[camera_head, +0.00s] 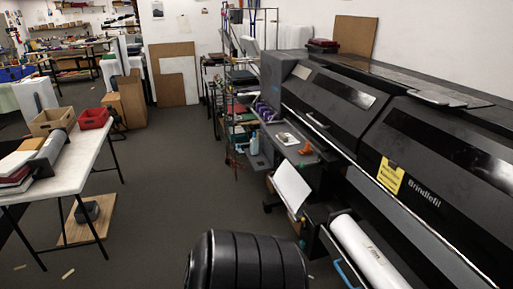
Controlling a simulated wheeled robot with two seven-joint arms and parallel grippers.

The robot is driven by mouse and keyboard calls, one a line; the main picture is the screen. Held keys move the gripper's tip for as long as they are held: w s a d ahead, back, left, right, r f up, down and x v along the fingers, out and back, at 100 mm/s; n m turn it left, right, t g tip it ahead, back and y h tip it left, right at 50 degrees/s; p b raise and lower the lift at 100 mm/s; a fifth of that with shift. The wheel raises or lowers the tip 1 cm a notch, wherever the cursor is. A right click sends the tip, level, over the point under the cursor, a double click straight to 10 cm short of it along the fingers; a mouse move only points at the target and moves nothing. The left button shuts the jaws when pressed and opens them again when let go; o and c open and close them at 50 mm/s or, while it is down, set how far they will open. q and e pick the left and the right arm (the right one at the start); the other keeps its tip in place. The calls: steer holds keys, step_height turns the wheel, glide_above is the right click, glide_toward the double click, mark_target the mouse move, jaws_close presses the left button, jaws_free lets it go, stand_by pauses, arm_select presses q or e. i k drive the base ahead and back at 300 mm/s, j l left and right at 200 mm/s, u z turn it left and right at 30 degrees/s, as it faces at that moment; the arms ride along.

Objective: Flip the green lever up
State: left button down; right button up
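The large dark printer (350,105), marked "Brindlefil", fills the right side of the head view. A yellow notice (390,175) is on its front, and a white roll (368,254) lies below its front edge. I cannot make out a green lever anywhere in this view. A blue curved handle (345,274) shows beside the roll, cut by the bottom edge. Neither of my grippers is in view.
A white table (88,150) with a tan box (52,121) and a red bin (94,118) stands at left. A grey side tray (285,135) holds small items by the printer. A white sheet (291,187) hangs below it. The floor (165,190) between is mostly clear.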

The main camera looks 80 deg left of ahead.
mark_target(302, 165)
steer(key=u, duration=2.3)
steer(key=i+j, duration=0.25)
steer(key=i, duration=0.3)
steer(key=i+j+u, duration=0.15)
steer(key=i, duration=0.4)
steer(key=i+j, duration=0.3)
steer(key=i, duration=0.25)
steer(key=i+j+u, duration=0.15)
steer(key=i, duration=0.45)
